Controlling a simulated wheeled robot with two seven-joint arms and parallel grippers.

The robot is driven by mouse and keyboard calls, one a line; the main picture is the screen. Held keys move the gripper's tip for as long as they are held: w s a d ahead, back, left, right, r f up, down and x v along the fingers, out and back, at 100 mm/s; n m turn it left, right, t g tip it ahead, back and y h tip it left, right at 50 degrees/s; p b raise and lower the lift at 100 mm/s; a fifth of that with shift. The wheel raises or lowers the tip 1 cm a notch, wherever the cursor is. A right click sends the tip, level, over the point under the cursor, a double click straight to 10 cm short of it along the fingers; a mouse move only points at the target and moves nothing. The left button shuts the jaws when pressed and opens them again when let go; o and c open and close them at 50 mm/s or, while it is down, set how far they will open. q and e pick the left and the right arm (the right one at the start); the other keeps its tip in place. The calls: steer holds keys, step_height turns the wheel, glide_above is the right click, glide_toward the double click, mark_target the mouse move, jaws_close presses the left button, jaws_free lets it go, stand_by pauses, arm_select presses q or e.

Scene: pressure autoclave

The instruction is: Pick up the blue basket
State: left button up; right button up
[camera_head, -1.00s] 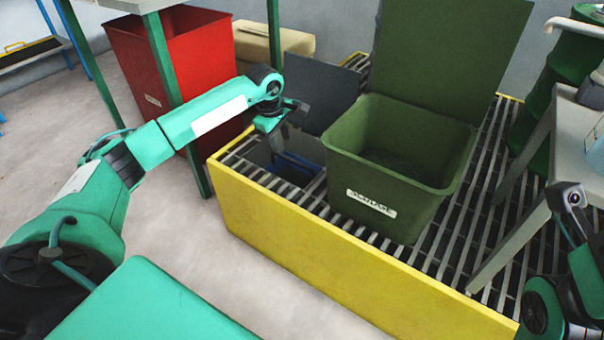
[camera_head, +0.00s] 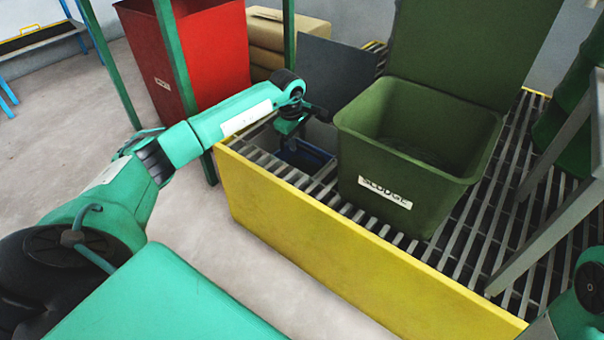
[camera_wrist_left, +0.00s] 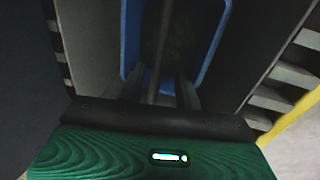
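The blue basket (camera_head: 322,155) sits down in a dark opening of the grated yellow platform, partly hidden by my left gripper. Its blue rim (camera_wrist_left: 213,45) also shows in the left wrist view, with a thin bar, seemingly its handle (camera_wrist_left: 162,45), crossing the middle. My left gripper (camera_head: 292,132) points down just over the basket. In the left wrist view its two fingers (camera_wrist_left: 162,92) are apart, with the bar running between them. I cannot tell whether they touch it. My right gripper is out of view; only part of that arm shows at lower right.
A green sludge bin (camera_head: 400,190) with its lid up stands on the grating right beside the opening. A dark panel (camera_head: 335,78) rises behind it. A green table leg (camera_head: 175,60) and a red bin (camera_head: 222,55) are close to my left arm. The yellow platform wall (camera_head: 340,250) runs in front.

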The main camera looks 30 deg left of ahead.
mark_target(300, 146)
arm_select(q)
steer(key=f+b, duration=0.1)
steer(key=w+f+b, duration=0.1)
steer(key=f, duration=0.1)
steer(key=shift+d+f+b, duration=0.2)
steer(key=shift+f+b, duration=0.1)
steer(key=shift+w+f, duration=0.1)
steer(key=shift+f, duration=0.3)
steer(key=shift+r, duration=0.1)
jaws_close()
